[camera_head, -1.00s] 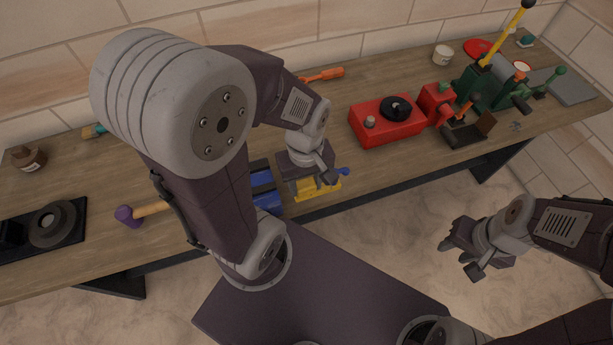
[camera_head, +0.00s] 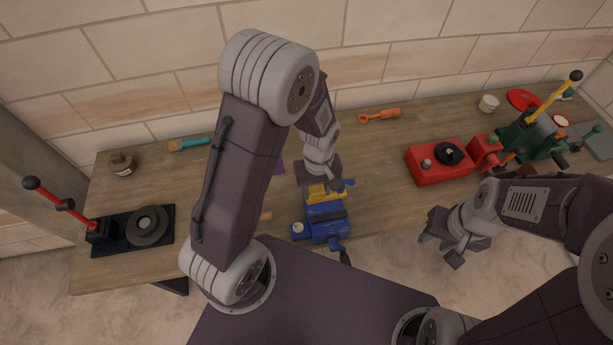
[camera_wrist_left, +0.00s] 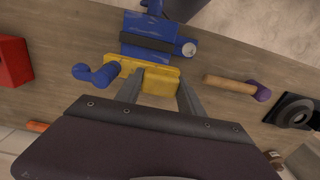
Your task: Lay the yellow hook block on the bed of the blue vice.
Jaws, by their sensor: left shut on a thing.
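The yellow hook block (camera_head: 318,194) is gripped by my left gripper (camera_head: 325,188) at the back edge of the blue vice (camera_head: 322,232). In the left wrist view both fingers (camera_wrist_left: 160,82) are on the yellow block (camera_wrist_left: 168,80), and a blue bent piece (camera_wrist_left: 95,75) shows at its left end. The vice (camera_wrist_left: 150,28) lies just beyond it, with a dark slot across. I cannot tell whether the block touches the vice. My right gripper (camera_head: 445,247) is open and empty, in front of the bench edge.
A hammer (camera_wrist_left: 235,86) lies beside the vice. A red box (camera_head: 438,163) and a green press (camera_head: 530,138) stand to the right. A black base with a grey disc (camera_head: 147,225) is at the left. An orange wrench (camera_head: 380,115) lies at the back.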

